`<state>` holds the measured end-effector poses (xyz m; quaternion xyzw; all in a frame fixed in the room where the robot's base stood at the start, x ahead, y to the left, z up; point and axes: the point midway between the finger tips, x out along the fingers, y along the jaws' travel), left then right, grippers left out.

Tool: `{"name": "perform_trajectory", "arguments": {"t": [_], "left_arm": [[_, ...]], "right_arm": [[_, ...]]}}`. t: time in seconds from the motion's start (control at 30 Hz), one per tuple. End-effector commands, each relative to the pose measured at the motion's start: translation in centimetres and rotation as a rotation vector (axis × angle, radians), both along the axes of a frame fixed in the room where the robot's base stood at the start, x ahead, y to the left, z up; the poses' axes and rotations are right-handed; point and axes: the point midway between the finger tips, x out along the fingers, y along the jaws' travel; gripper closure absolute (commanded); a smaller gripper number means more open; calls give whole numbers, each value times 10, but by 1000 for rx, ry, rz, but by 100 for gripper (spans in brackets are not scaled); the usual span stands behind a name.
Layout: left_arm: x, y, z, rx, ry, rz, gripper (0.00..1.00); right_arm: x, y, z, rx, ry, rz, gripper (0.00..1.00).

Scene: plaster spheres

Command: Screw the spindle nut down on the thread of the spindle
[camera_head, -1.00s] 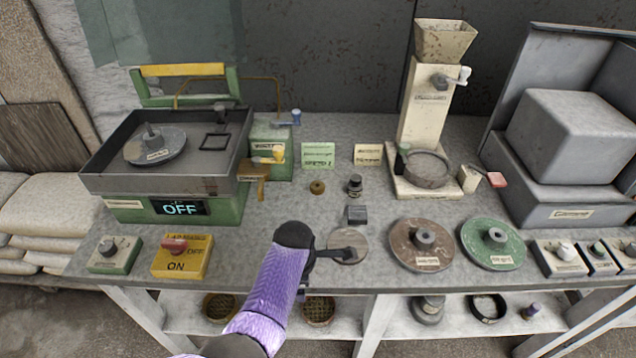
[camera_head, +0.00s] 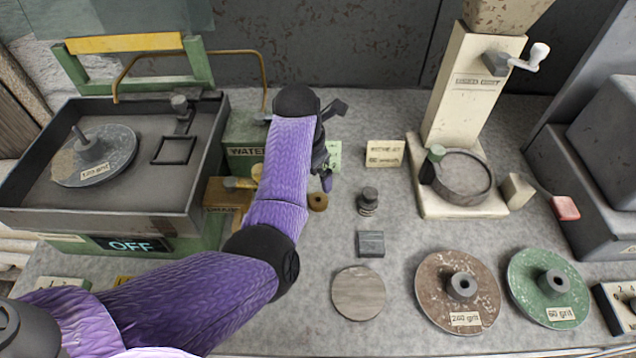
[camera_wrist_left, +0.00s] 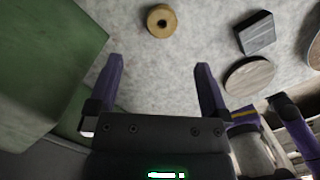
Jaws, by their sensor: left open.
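A small round brass-brown ring with a hole, which I take for the spindle nut (camera_head: 318,202), lies flat on the grey bench; it also shows in the left wrist view (camera_wrist_left: 160,20). The spindle (camera_head: 78,133) stands up through the hub of a grey disc (camera_head: 112,157) in the dark tray; its thread is too small to make out.
The tray (camera_head: 215,130) rises at the left, with the green water box (camera_head: 240,155) beside it. A dark threaded knob (camera_head: 368,202), a grey block (camera_head: 370,243) and a round plate (camera_head: 358,293) lie right of the nut. A cream dispenser (camera_head: 470,90) stands further right.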

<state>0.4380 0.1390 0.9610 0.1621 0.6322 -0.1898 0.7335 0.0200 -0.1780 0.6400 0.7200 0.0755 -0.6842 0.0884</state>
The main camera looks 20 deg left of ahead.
Motion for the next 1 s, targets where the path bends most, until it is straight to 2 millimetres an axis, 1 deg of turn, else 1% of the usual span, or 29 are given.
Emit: {"name": "perform_trajectory", "arguments": {"t": [0.03, 0.1, 0.27, 0.4, 0.43, 0.53, 0.73, 0.77, 0.8, 0.97, 1.0], "left_arm": [[1, 0, -12, 0, 5, 2, 0], [2, -2, -28, 0, 6, 2, 0], [6, -3, -52, 1, 4, 0, 0], [11, -6, -84, 2, 5, -1, 0], [12, -6, -89, 2, 5, 0, 0], [13, -7, -97, 0, 2, 1, 0], [14, -7, -94, 0, 0, 1, 0], [14, -7, -94, 0, 0, 1, 2], [14, -7, -94, 0, 0, 1, 11], [14, -8, -94, 0, 0, 0, 44], [14, -8, -94, 0, 1, 0, 53]], "right_arm": [[-1, 0, -8, -1, 3, 0, 0], [-3, 0, -15, 0, 6, -2, 0], [-7, -2, -28, -3, 16, 0, 0], [-10, -2, -49, 0, 22, 1, 0], [-10, -2, -52, 0, 22, 2, 0], [-10, -2, -56, 0, 21, 2, 0], [-9, -3, -53, 0, 18, 2, 0], [-9, -3, -53, 0, 18, 2, 0], [-9, -3, -53, 0, 18, 2, 0], [-9, -3, -53, 0, 18, 1, 0], [-9, -3, -53, 0, 18, 1, 0]]}}
